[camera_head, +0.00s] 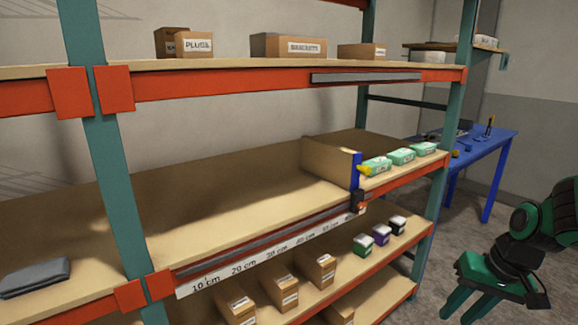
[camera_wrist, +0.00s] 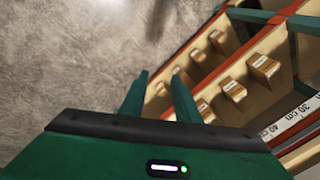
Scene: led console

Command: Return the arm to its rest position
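My gripper (camera_head: 459,312) is at the lower right of the head view, out in front of the rack and over the grey floor. Its two green fingers point downward. The wrist view shows the gripper (camera_wrist: 159,78) with its fingers apart and nothing between them. It is clear of the shelves and touches nothing that I can see. Part of my green and black arm is cut off at the right edge of the head view.
The rack's middle shelf (camera_head: 225,205) holds a divider (camera_head: 332,163), several green-white packs (camera_head: 402,156) and a grey cloth (camera_head: 35,277). Cardboard boxes (camera_head: 280,290) stand on the lower shelf. A blue table (camera_head: 487,150) stands behind at right. Floor (camera_wrist: 70,50) by the gripper is clear.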

